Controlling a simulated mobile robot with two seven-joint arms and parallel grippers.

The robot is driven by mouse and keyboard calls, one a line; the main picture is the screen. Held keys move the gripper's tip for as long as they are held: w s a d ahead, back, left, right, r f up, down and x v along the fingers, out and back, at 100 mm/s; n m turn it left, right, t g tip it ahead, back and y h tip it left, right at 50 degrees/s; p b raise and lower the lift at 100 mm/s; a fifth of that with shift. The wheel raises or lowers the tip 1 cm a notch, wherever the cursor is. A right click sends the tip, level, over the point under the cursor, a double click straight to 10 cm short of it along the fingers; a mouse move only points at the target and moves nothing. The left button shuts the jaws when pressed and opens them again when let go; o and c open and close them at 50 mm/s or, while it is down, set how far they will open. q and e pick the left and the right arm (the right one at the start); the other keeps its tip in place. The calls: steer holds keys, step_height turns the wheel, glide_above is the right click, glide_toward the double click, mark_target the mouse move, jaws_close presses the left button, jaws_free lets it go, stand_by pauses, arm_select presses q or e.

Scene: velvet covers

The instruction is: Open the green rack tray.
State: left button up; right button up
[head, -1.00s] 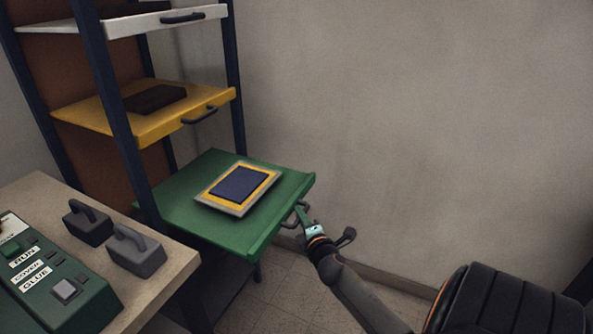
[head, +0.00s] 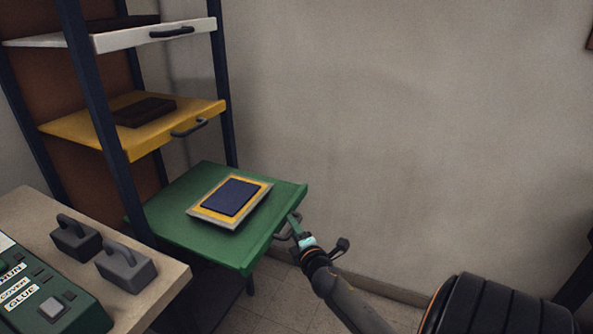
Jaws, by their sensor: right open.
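The green rack tray (head: 185,231) is the lowest tray in the rack and sticks out well past the rack's front posts. A board with a yellow and grey border and a dark blue centre (head: 231,199) lies on it. The tray's dark handle (head: 286,234) is on its front edge, partly hidden by my right gripper. My right gripper (head: 295,222) is at the handle, with its fingers open. I cannot tell whether they touch the handle. My left gripper is not in view.
Above are a yellow tray (head: 65,127) with a dark block (head: 145,111) and a white tray (head: 130,40). A table (head: 155,291) at lower left holds two grey handled blocks (head: 125,268) and a green control box (head: 45,300). Open floor lies right of the tray.

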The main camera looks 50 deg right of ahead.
steer(key=v, duration=1.2)
steer(key=shift+s+p, duration=0.15)
steer(key=shift+p, duration=0.2)
steer(key=shift+a, duration=0.1)
